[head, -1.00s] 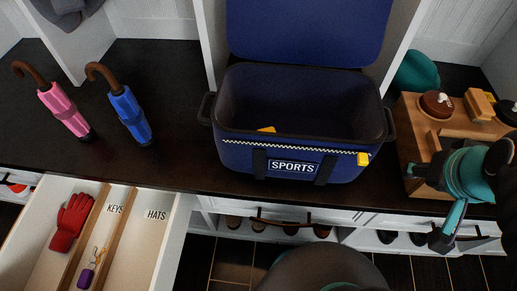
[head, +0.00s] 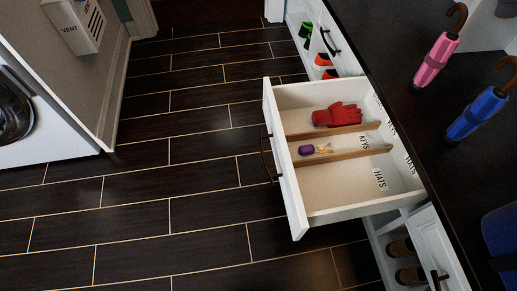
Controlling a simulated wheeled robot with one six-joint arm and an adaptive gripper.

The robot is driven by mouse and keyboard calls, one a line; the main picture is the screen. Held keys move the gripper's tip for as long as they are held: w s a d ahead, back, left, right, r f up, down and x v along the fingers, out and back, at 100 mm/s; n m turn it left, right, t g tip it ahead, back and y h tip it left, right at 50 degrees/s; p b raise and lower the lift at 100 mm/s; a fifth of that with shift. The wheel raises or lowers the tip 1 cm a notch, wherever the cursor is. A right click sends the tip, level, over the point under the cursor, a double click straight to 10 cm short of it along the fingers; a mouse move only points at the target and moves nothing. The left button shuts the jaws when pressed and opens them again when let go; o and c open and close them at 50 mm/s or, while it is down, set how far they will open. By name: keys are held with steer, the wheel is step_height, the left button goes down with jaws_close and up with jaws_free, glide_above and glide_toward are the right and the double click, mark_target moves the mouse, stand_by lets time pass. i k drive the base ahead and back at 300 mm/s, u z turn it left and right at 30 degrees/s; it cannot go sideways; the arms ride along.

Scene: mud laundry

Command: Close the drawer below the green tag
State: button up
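A white drawer (head: 289,187) stands pulled out of the bench, toward the left in the head view. Its dark handle (head: 267,155) is on the outer front. Wooden dividers (head: 345,156) split the inside. A red glove (head: 338,115) lies in the far compartment, and a purple key fob (head: 306,150) lies in the middle one. The near compartment looks empty, with a HATS label. I see no green tag that I can make out. My gripper is not in this view.
The dark bench top (head: 400,70) holds a pink umbrella (head: 436,58) and a blue umbrella (head: 478,112). Shoes (head: 400,250) sit in cubbies under it. A white front-loading machine (head: 35,125) and a vent box (head: 78,25) are at left. The tiled floor (head: 150,220) between is clear.

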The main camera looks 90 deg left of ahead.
mark_target(369, 170)
steer(key=u, duration=0.1)
steer(key=i, duration=0.35)
steer(key=u, duration=3.15)
steer(key=k, duration=0.45)
steer(key=u, duration=0.5)
steer(key=i, duration=0.4)
steer(key=z, duration=0.45)
